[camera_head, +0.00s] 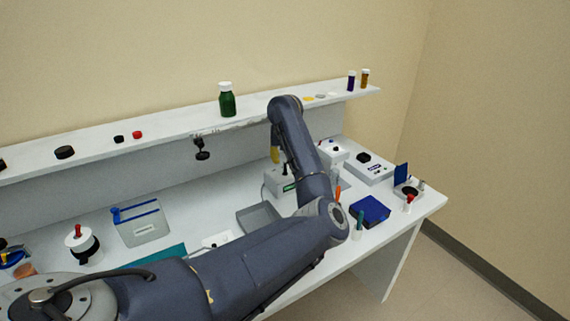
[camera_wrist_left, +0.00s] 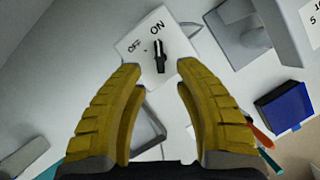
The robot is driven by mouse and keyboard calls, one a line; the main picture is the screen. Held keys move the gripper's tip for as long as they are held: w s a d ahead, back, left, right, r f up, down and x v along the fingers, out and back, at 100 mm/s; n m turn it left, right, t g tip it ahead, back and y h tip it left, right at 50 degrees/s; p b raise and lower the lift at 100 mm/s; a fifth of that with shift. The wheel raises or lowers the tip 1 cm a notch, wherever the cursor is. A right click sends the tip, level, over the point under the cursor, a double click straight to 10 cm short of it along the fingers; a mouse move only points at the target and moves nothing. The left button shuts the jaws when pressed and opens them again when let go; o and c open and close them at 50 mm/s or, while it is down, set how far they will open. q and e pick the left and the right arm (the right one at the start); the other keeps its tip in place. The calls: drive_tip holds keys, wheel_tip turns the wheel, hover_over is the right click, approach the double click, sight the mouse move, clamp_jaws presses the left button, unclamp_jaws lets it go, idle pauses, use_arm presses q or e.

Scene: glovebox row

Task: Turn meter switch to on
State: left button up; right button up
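The meter switch (camera_wrist_left: 133,58) is a white panel with "OFF" and "ON" printed on it, seen in the left wrist view. Its black lever (camera_wrist_left: 159,57) has its upper end toward the "ON" label, but I cannot tell its exact setting. My left gripper (camera_wrist_left: 157,69) is open, with its yellow fingers on either side below the lever and nothing between them. I cannot tell whether they touch the panel. In the head view, a yellow finger of my left gripper (camera_head: 275,155) shows above a small pale box (camera_head: 279,181), partly hidden by my arm. My right gripper is not in view.
A grey tray (camera_head: 245,219) lies in front of the pale box. A blue box (camera_head: 370,210) sits to the right, with screwdriver-like tools nearby. A raised shelf (camera_head: 185,134) runs behind, bearing a green bottle (camera_head: 227,103). The bench front drops to the floor.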

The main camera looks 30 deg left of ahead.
use_arm(q)
drive_tip(key=v, duration=0.6)
drive_tip(key=shift+r, duration=0.35)
drive_tip(key=shift+s+d, duration=0.1)
drive_tip(key=shift+s, duration=0.05)
